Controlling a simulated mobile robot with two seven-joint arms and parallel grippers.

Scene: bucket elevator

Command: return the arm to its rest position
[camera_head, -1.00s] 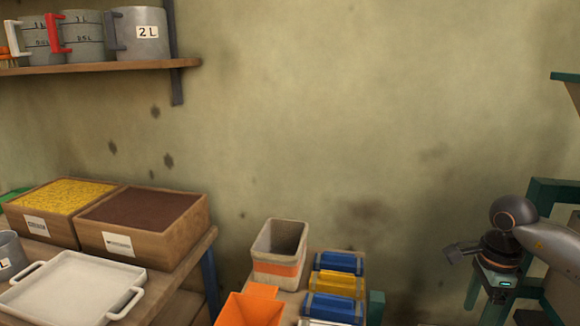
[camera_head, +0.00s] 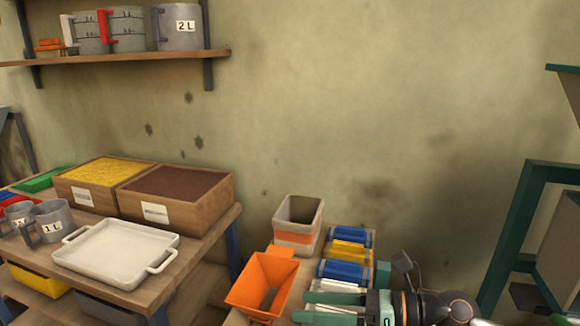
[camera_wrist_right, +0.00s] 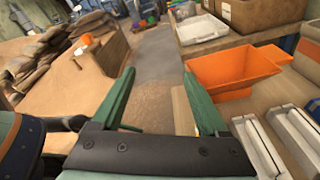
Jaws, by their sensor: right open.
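My right gripper (camera_head: 298,307) is low in the head view, right of centre, its two green fingers pointing left. It is open and empty, and its fingers lie beside the orange bucket (camera_head: 258,284) in the picture. In the right wrist view the open fingers (camera_wrist_right: 158,74) are spread, with floor showing between them and the orange bucket (camera_wrist_right: 232,75) to their right. Part of my right arm (camera_head: 440,308) shows at the bottom right. My left gripper is not in view.
A small bench holds a grey bin with an orange band (camera_head: 298,228) and several blue and yellow pieces (camera_head: 350,252). A left table carries a white tray (camera_head: 120,252), wooden boxes (camera_head: 195,210) and grey jugs. A green frame (camera_head: 515,235) stands at right.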

